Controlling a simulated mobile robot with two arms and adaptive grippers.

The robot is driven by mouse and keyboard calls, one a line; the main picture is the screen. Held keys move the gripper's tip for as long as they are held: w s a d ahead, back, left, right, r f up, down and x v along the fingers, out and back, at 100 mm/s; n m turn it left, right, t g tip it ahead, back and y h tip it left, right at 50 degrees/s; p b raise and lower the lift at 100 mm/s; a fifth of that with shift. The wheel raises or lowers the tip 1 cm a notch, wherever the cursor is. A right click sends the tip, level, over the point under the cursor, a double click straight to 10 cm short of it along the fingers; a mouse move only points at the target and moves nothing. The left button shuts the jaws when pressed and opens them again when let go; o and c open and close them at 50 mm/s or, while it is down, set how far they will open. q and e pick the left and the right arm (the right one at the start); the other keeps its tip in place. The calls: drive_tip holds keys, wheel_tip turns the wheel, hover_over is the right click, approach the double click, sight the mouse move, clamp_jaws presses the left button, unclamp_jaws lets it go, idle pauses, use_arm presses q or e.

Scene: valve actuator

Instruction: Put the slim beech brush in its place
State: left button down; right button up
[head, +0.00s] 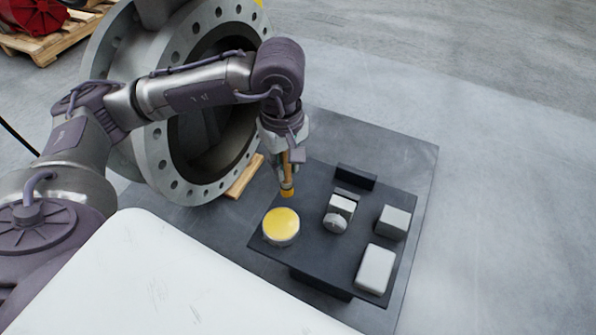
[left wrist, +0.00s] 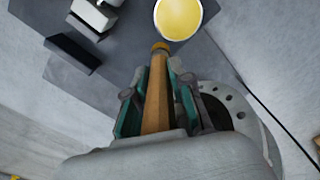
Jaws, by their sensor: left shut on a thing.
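The slim beech brush (head: 287,184) is a thin wooden stick with a yellow-orange end. It hangs roughly upright, that end down, above the back left part of the dark tray (head: 310,245). My left gripper (head: 290,157) is shut on the brush. In the left wrist view the brush (left wrist: 157,92) runs between the green-padded fingers of my gripper (left wrist: 160,108), its end beside the yellow-topped round tin (left wrist: 178,17). That tin also shows in the head view (head: 281,226), in front of the brush. My right gripper is not in view.
On the tray are a grey-white fitting (head: 340,209), two pale grey blocks (head: 394,221) (head: 375,268) and a dark upright block (head: 356,176) at the back. A large flanged valve body (head: 163,165) stands close on the left, with a wooden strip (head: 244,177) beside it.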

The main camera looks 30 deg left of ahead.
use_arm(q)
drive_tip(key=w+f, duration=0.1)
drive_tip(key=f, duration=0.1)
drive_tip(key=w+f, duration=0.2)
drive_tip(key=f, duration=0.1)
drive_tip(key=w+f, duration=0.2)
drive_tip(key=shift+w+a+f+b, duration=0.2)
drive_tip(key=shift+w+f+b, duration=0.05)
drive_tip(key=shift+b, duration=0.15)
drive_tip(key=c, duration=1)
unclamp_jaws()
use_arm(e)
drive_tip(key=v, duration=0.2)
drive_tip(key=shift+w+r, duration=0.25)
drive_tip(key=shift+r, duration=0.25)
use_arm(q)
drive_tip(key=shift+r, duration=0.1)
